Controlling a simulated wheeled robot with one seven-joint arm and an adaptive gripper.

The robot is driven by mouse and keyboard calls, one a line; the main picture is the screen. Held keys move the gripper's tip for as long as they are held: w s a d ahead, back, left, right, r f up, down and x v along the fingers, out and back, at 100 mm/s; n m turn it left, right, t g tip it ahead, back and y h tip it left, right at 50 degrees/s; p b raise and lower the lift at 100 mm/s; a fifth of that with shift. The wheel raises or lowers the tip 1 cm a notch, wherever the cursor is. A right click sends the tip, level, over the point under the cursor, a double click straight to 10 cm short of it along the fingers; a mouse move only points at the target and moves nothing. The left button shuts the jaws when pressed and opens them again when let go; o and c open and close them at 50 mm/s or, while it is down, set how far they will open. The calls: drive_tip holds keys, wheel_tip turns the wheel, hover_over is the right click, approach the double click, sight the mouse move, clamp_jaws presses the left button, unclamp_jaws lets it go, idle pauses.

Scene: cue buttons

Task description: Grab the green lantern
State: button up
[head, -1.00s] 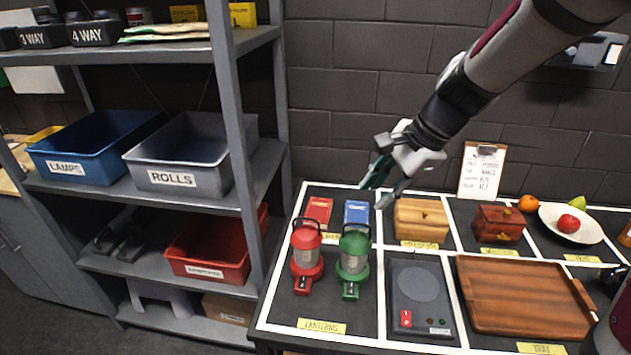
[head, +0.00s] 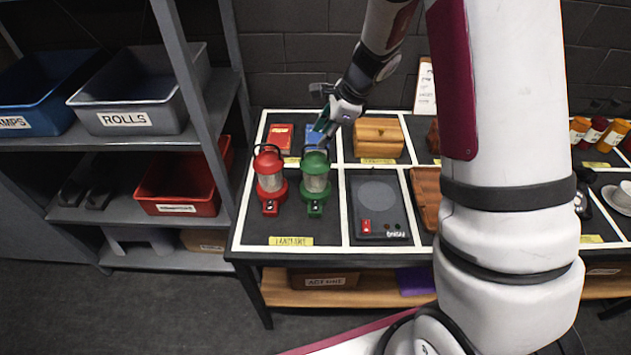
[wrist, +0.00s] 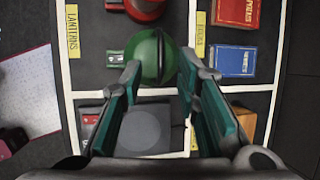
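The green lantern (head: 316,182) stands upright on the table's lantern section, just right of the red lantern (head: 270,180). In the wrist view the green lantern (wrist: 152,55) is seen from above, beyond and between the tips of my open fingers. My gripper (head: 325,127) is above and slightly behind the green lantern in the head view. My gripper (wrist: 158,75) is open and empty, its fingers spread apart. The red lantern (wrist: 147,8) is cut off at the top of the wrist view.
Behind the lanterns lie a red book (head: 281,138) and a blue book (head: 285,131). A wooden box (head: 378,138) stands behind a dark plate device (head: 379,208) to the right. Shelves with bins (head: 140,92) stand at left. The table front by the lantern label is clear.

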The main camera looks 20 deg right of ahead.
drive_tip(key=shift+p+x, duration=0.6)
drive_tip(key=shift+x, duration=2.15)
drive_tip(key=shift+d, duration=0.2)
clamp_jaws()
